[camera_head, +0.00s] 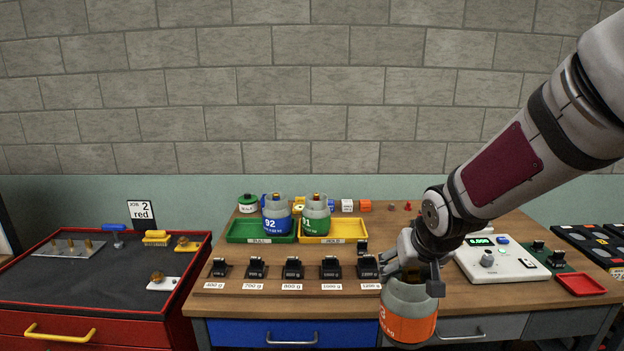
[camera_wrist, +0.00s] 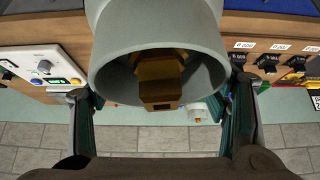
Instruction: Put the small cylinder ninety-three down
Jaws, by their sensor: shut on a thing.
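The small cylinder ninety-three (camera_head: 409,314) is grey with an orange label on which a 3 shows; the rest of the number is turned away. My gripper (camera_head: 410,272) is shut on its top end, and the cylinder hangs upright in front of the table's front edge. In the wrist view the cylinder's grey collar (camera_wrist: 155,20) and brass valve (camera_wrist: 160,82) fill the middle, with a finger of my gripper (camera_wrist: 160,115) on each side. Cylinder 92 (camera_head: 276,222), with a blue label, stands in the green tray. Cylinder 91 (camera_head: 315,218), with a green label, stands in the yellow tray.
The green tray (camera_head: 236,236) and yellow tray (camera_head: 358,236) lie at mid-table. A row of black weights (camera_head: 292,268) stands near the front. A scale (camera_head: 497,262) and a red tray (camera_head: 580,285) are at right. A red tool cabinet (camera_head: 100,301) stands left.

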